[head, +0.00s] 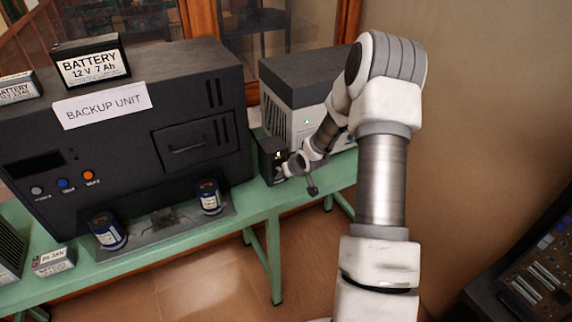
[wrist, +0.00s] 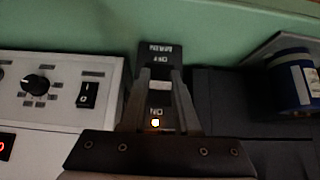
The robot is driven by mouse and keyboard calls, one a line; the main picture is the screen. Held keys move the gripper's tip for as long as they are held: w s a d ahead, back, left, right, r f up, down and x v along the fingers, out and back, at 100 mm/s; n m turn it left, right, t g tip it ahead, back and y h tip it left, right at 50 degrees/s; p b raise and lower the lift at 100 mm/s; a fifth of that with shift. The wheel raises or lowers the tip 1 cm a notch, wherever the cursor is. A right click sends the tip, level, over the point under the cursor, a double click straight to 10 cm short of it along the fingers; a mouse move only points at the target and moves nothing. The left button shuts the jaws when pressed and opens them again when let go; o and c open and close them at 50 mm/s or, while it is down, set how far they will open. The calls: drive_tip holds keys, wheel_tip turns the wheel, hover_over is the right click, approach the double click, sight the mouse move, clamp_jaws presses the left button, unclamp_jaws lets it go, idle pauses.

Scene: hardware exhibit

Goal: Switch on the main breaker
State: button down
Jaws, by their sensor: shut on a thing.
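The main breaker (head: 268,162) is a small dark box between the backup unit and a grey-white unit. In the wrist view its dark face (wrist: 163,50) shows the upside-down words MAIN, OFF and ON, and a small yellow light is lit beside ON. My gripper (head: 281,168) is at the front of the box. In the wrist view, my gripper's fingers (wrist: 162,80) are shut on the breaker's switch (wrist: 160,86), a pale piece between the OFF and ON labels. The fingers partly hide the switch, so its exact position is hard to tell.
The black backup unit (head: 120,125) stands left of the breaker, with batteries on top. The grey-white unit (head: 305,115) stands close on the right; its knob and rocker switch show in the wrist view.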

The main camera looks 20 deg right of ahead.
drive_tip(key=shift+w+r+g+p, duration=0.15)
drive_tip(key=shift+r+g+p, duration=0.55)
drive_tip(key=shift+p, duration=0.6)
drive_tip(key=shift+f+g, duration=0.2)
drive_tip(key=shift+g, duration=0.1)
drive_tip(key=c, duration=0.6)
unclamp_jaws()
drive_tip(key=shift+c, duration=0.2)
drive_tip(key=p+v, duration=0.2)
drive_tip(key=v, duration=1.5)
drive_tip(key=shift+r, duration=0.15)
